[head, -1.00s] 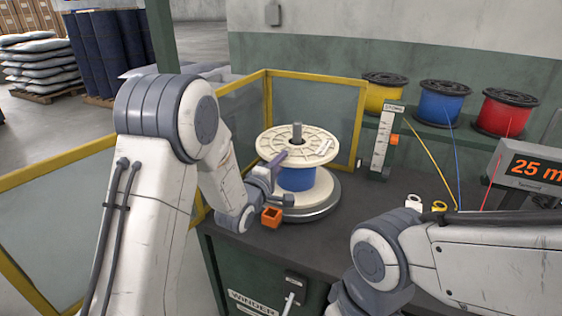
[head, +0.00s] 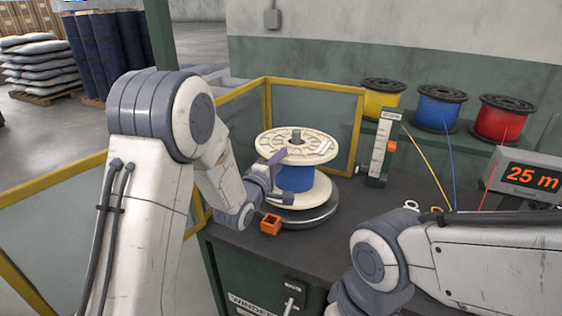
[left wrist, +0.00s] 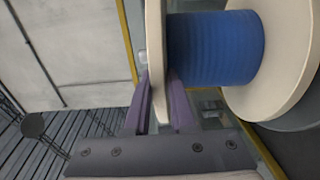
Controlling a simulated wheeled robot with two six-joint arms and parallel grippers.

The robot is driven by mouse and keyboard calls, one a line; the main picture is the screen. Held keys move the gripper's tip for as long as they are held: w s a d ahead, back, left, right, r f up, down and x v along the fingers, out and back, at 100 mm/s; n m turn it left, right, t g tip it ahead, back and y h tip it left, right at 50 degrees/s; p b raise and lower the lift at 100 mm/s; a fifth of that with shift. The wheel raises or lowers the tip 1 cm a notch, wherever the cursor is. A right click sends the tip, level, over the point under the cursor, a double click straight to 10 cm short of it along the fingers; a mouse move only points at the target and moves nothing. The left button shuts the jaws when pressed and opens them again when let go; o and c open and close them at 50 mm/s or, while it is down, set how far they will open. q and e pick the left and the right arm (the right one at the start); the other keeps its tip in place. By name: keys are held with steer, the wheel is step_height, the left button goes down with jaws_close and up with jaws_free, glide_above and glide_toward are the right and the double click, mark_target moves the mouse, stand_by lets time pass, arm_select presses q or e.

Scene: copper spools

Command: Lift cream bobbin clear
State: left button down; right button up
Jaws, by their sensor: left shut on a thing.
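The cream bobbin (head: 308,148) carries blue wire (head: 296,178) between two cream flanges. It is upright around the grey spindle (head: 296,134), whose tip shows just above the top flange. The round turntable (head: 300,218) is below it. My left gripper (head: 277,166) is shut on the near left edge of the top flange. In the left wrist view, the purple fingers (left wrist: 160,98) lie on both sides of that flange (left wrist: 156,60). The lower flange (left wrist: 296,90) also shows there, with the dark turntable beyond. My right gripper is out of view.
A yellow-framed guard (head: 314,88) stands behind the turntable. A scale post (head: 382,148) and a "25 m" display (head: 533,178) stand to the right. Several coloured spools (head: 441,107) sit behind.

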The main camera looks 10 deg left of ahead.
arm_select(q)
step_height(320, 180, up, 23)
steer(key=p, duration=1.5)
steer(key=shift+p, duration=0.3)
steer(key=shift+a+f, duration=0.1)
steer(key=shift+w, duration=0.1)
steer(key=shift+w+d+r+p, duration=0.15)
steer(key=shift+w+r+p, duration=0.2)
steer(key=shift+r+p, duration=0.25)
steer(key=shift+w+d+r+p, duration=0.15)
steer(key=shift+w+r+p, duration=0.25)
steer(key=shift+r, duration=0.25)
steer(key=shift+s, duration=0.1)
